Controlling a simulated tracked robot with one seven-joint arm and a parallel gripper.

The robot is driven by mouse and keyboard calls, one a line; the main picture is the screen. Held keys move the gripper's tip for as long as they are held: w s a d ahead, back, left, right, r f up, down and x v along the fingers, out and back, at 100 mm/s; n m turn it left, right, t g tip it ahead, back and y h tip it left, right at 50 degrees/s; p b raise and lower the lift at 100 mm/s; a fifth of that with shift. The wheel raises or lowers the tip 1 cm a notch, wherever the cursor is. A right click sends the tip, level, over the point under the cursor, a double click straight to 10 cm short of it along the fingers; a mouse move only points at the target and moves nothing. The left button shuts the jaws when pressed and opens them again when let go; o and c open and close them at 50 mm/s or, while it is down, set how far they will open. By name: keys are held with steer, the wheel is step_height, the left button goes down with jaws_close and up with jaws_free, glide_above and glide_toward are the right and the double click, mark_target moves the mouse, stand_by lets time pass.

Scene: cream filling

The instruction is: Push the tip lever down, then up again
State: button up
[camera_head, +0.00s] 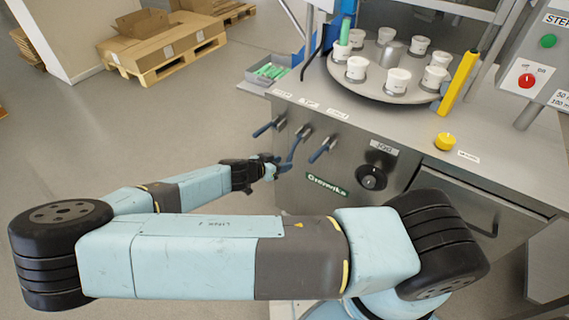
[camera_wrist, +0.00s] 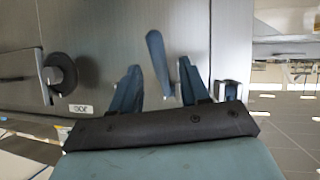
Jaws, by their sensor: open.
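Three blue-handled levers stick out of the machine's front panel. The middle one, under the label that seems to read TIP (camera_head: 309,104), is the tip lever (camera_head: 299,142); its handle slants more steeply down than those of its neighbours. My gripper (camera_head: 276,168) is at the low end of this handle, in front of the panel. In the wrist view, which looks upside down, a blue lever handle (camera_wrist: 157,58) shows beyond and between the two fingers of my gripper (camera_wrist: 158,82). The fingers are apart. I cannot tell whether either touches the handle.
The left lever (camera_head: 264,128) and right lever (camera_head: 322,150) flank the tip lever closely. A black knob (camera_head: 371,178) is to the right. Above is a turntable (camera_head: 375,94) with white cups, a yellow button (camera_head: 445,141) and a grey bin (camera_head: 268,72).

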steer(key=v, duration=1.1)
steer(key=shift+s, duration=0.15)
